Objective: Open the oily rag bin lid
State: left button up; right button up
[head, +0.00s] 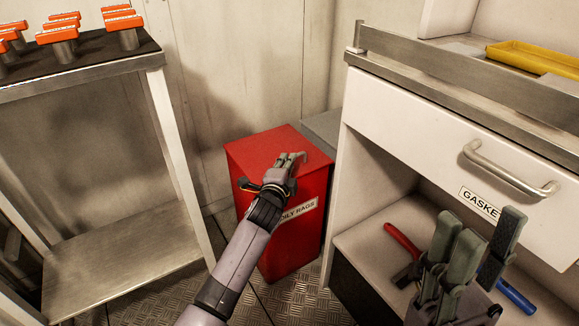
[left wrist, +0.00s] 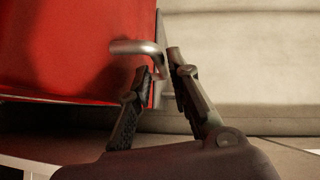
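The red oily rag bin (head: 300,245) stands on the floor between a metal table and a white cabinet, with an "OILY RAGS" label on its front. Its red lid (head: 262,146) lies flat and closed. My left gripper (head: 299,157) is at the lid's right side, by a thin grey bent handle. In the left wrist view the handle (left wrist: 135,47) passes between the converging fingertips (left wrist: 160,65), which look shut on it; exact contact is partly hidden. My right gripper (head: 483,232) is open and empty, in front of the cabinet.
The white cabinet (head: 440,120) has a drawer with a handle (head: 510,172) and tools on its open shelf, including a red-handled one (head: 402,240). The metal table (head: 80,80) at left holds orange-topped parts. A grey box (head: 325,127) is behind the bin.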

pick_arm(q)
jog(key=shift+b+x, duration=0.3)
jog(key=shift+x, duration=0.75)
jog(key=shift+c, duration=0.4)
grip_shut()
